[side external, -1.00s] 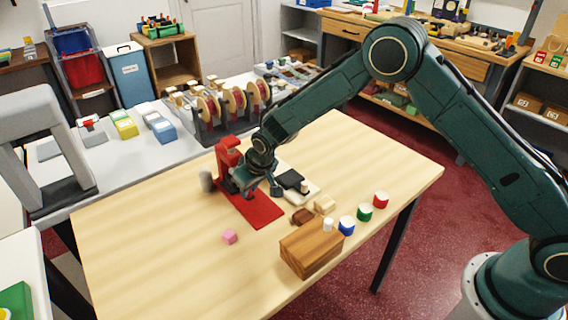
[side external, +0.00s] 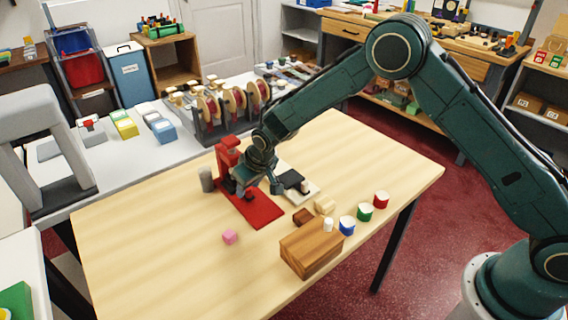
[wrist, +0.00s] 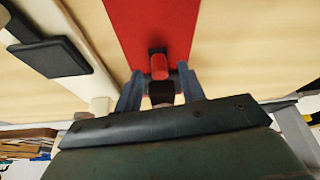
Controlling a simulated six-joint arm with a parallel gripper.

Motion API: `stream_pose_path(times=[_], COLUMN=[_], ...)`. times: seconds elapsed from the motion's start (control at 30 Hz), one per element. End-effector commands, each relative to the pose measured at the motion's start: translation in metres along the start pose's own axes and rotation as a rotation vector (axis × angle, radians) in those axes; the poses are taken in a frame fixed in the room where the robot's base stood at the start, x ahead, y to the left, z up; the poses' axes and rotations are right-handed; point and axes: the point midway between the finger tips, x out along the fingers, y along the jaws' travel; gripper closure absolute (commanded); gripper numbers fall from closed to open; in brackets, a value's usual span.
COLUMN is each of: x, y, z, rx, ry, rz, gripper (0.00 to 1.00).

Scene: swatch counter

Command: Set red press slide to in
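The red press (side external: 229,154) stands upright at the back of its flat red base plate (side external: 262,211) on the wooden table. My gripper (side external: 259,189) is low in front of the press, over the base plate. In the wrist view, a short red handle (wrist: 159,66) with a dark part behind it lies between my two grey-blue fingers (wrist: 160,80). The fingers are apart, with a gap on each side of the handle. My wrist hides much of the press slide, so how far in it sits is hard to tell.
A grey cylinder (side external: 206,179) is just left of the press. A white piece with a black pad (side external: 291,179) lies close on the right. The table's left front is clear.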

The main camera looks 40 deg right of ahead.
Motion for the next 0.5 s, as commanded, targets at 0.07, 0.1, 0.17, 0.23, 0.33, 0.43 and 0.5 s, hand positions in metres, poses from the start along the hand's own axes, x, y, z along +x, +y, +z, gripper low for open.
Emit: stream_pose_path(times=[0.07, 0.1, 0.17, 0.23, 0.33, 0.43, 0.5], x=[-0.007, -0.011, -0.017, -0.026, -0.04, -0.054, -0.064], y=[0.0, 0.0, 0.0, 0.0, 0.0, 0.0, 0.0], z=[-0.001, -0.001, 0.0, -0.001, -0.001, 0.0, -0.001], rx=[0.0, 0.0, 0.0, 0.0, 0.0, 0.0, 0.0], ry=[0.002, 0.002, 0.002, 0.003, 0.002, 0.003, 0.003], rz=[0.0, 0.0, 0.0, 0.0, 0.0, 0.0, 0.0], gripper=[0.6, 0.6, 0.6, 0.6, 0.6, 0.6, 0.6])
